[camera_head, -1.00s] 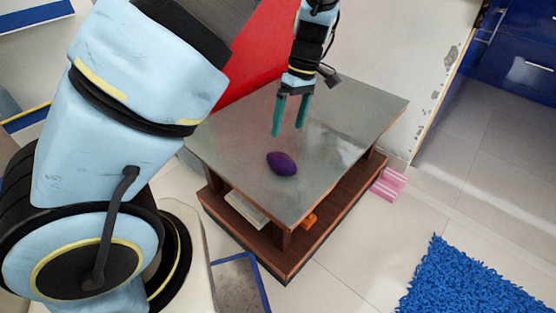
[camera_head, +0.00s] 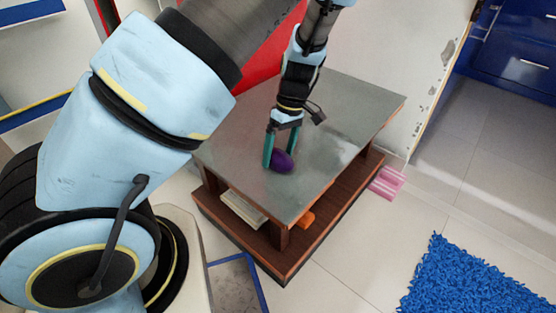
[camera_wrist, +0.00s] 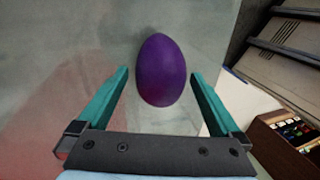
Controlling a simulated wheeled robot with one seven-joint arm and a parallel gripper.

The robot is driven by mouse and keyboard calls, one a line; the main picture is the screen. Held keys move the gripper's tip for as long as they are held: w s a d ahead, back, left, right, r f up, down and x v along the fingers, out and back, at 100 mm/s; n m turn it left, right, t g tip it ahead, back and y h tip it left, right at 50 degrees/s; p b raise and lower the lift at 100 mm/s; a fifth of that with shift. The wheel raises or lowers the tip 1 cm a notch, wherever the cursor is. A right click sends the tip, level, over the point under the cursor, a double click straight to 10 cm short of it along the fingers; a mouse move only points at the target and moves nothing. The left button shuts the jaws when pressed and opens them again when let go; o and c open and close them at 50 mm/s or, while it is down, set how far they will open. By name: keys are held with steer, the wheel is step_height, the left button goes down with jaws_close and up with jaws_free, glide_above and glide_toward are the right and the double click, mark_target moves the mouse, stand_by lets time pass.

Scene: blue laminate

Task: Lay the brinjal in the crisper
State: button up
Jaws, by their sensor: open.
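The brinjal (camera_head: 282,163), purple and egg-shaped, lies on the grey top of the low wooden table (camera_head: 345,110). My gripper (camera_head: 278,158) points down at it with its teal fingers apart. In the wrist view the brinjal (camera_wrist: 161,70) is between the open fingers of my gripper (camera_wrist: 160,74), with a gap visible on each side. A blue-rimmed, grey open container (camera_head: 238,283) stands on the floor in front of the table, partly cut off by the frame. I cannot tell whether it is the crisper.
The table's lower shelf holds a pale flat item (camera_head: 242,211) and an orange item (camera_head: 305,219). A pink striped item (camera_head: 386,182) is on the floor to the right. A blue shaggy rug (camera_head: 470,280) lies at the lower right. The tabletop around the brinjal looks clear.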

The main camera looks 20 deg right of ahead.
jaws_close()
stand_by(0.7)
